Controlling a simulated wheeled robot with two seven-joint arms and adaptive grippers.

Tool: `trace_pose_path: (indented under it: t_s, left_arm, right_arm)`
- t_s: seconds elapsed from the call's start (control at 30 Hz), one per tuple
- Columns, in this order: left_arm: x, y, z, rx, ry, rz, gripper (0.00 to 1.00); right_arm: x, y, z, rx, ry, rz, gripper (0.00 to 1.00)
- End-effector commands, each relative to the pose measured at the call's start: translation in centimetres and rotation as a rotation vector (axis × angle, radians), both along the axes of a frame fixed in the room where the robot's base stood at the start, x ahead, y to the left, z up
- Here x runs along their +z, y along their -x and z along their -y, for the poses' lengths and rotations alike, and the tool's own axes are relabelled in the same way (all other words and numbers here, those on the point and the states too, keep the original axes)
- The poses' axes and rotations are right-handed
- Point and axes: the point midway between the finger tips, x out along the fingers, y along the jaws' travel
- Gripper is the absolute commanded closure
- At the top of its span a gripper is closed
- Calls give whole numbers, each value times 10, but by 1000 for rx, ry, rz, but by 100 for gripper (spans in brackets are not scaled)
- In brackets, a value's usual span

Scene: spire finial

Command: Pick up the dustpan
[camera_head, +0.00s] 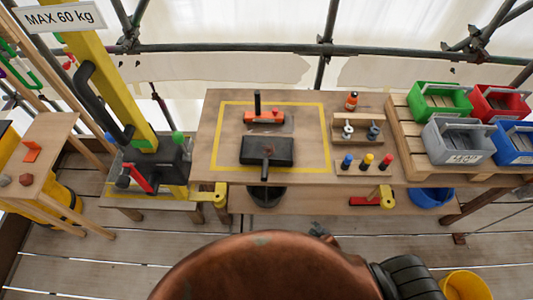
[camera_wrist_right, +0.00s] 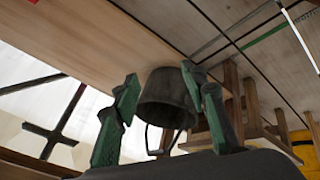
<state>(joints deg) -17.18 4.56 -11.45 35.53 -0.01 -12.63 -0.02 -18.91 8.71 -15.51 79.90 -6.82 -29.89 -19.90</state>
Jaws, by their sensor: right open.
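My left gripper is not in view.
Coloured bins stand at right. The dark bucket (camera_head: 266,195) is beneath the bench's front edge. A yellow bucket (camera_head: 466,286) stands at lower right.

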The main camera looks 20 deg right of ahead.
Motion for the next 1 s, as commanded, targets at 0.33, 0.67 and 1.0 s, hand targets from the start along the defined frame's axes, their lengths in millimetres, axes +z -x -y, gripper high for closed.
trace_pose_path:
  t_s: [0.33,0.67,1.0]
  left_arm:
    - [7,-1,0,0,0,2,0]
    - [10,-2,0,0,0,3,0]
    - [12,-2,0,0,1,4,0]
  right_arm:
    - [164,-89,-23,198,132,224,60]
    - [246,-132,-52,397,272,399,60]
    - [298,-182,-123,797,554,694,60]
